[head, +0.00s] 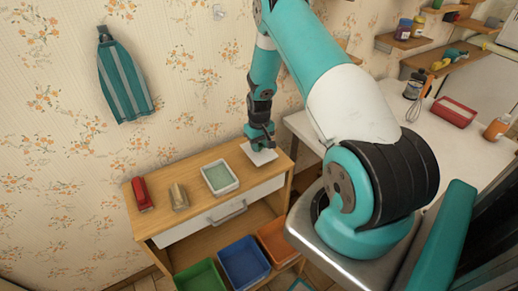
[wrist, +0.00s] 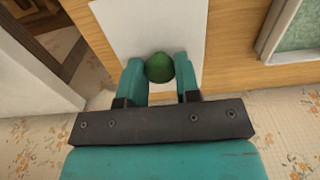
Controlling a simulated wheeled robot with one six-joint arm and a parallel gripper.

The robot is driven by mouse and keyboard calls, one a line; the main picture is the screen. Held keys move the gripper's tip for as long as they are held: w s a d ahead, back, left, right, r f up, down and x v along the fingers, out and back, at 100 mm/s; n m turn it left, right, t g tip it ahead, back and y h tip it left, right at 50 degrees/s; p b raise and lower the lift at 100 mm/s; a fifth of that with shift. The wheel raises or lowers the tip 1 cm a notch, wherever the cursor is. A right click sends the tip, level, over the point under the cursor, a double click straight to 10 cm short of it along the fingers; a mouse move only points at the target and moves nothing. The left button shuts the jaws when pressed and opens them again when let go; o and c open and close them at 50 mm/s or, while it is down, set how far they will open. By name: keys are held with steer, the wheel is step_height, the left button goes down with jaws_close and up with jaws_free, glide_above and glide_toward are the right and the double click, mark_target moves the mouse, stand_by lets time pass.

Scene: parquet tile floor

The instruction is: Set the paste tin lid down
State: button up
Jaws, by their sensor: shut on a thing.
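The paste tin lid is a flat white plate (head: 259,157) with a round green knob (wrist: 159,68). My gripper (head: 262,142) is shut on the knob, its two teal fingers on either side of it in the wrist view (wrist: 158,78). The lid is at the right end of the wooden cabinet's top; I cannot tell whether it touches the surface. A white open tin with pale green contents (head: 220,190) stands to its left on the same top, and its edge shows at the upper right of the wrist view (wrist: 272,45).
A red object (head: 142,194) and a tan block (head: 179,196) stand on the left of the wooden cabinet top (head: 195,164). Green, blue and orange bins (head: 245,262) are below. A white counter (head: 385,95) is to the right, and the wall is close behind.

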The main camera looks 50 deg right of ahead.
steer(key=shift+f, duration=1.5)
steer(key=o, duration=0.9)
steer(key=shift+f, duration=0.1)
steer(key=shift+o, duration=0.2)
